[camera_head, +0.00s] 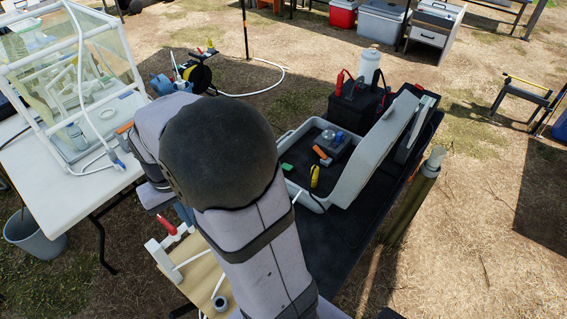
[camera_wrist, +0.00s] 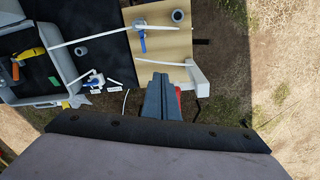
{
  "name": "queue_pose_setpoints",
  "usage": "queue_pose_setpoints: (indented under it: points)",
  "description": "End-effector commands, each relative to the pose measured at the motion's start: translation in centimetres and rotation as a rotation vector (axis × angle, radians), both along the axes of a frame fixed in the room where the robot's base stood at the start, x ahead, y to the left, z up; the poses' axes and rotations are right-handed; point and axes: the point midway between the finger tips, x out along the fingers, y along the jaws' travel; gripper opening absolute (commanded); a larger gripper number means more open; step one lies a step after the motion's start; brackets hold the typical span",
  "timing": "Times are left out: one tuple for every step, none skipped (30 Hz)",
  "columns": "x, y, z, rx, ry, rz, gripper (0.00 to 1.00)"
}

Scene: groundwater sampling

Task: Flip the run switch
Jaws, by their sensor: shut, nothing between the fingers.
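My gripper (camera_wrist: 160,78) is shut and empty, its blue-grey fingers together in the wrist view. They overlap the near edge of a pale wooden board (camera_wrist: 170,49), beside a white bracket (camera_wrist: 199,78) with a red part partly hidden behind the fingers. In the head view the red handle (camera_head: 166,224) shows by the board, and my arm hides most of my gripper. I cannot tell for sure which part is the run switch. A small white-and-blue fitting (camera_wrist: 96,80) with white labels lies left of my gripper, apart from it.
The board carries a blue-handled valve (camera_wrist: 141,37), a grey ring (camera_wrist: 178,15) and white tubing. An open grey case (camera_head: 345,190) stands on the dark table (camera_head: 340,243). A clear glove box (camera_head: 70,70) stands on a white table (camera_head: 50,190) at left. Bare ground lies right in the wrist view.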

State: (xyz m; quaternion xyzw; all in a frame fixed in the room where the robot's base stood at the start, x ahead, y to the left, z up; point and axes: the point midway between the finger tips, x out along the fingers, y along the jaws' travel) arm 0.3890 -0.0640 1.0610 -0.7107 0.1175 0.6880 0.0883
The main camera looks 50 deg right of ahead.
Motion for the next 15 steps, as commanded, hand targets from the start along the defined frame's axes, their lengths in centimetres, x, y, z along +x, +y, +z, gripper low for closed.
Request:
queue_pose_setpoints:
  points:
    - [1.4,-1.4,-0.6,-0.007,-0.004,-0.045,0.0]
    - [2.2,-2.2,-0.7,-0.011,-0.006,-0.073,0.0]
    - [3.2,-3.2,-0.7,-0.016,-0.01,-0.107,0.0]
    - [3.9,-4.0,-0.7,-0.02,-0.013,-0.136,0.0]
    - [4.6,-4.8,-0.8,-0.025,-0.014,-0.161,0.0]
    - [5.5,-6.0,-0.9,-0.031,-0.019,-0.198,0.0]
    - [6.1,-6.9,-1.0,-0.036,-0.021,-0.224,0.0]
    - [6.7,-7.8,-1.1,-0.04,-0.025,-0.252,0.0]
    - [7.4,-9.0,-1.2,-0.047,-0.027,-0.287,0.0]
    - [7.9,-10.0,-1.3,-0.051,-0.031,-0.316,0.0]
    - [8.4,-10.9,-1.5,-0.056,-0.033,-0.342,0.0]
    - [9.0,-12.2,-1.6,-0.062,-0.037,-0.38,0.0]
    - [9.4,-13.2,-1.7,-0.067,-0.04,-0.406,0.0]
    - [9.8,-14.2,-1.9,-0.073,-0.042,-0.436,0.0]
    - [10.3,-15.5,-2.2,-0.08,-0.045,-0.472,0.0]
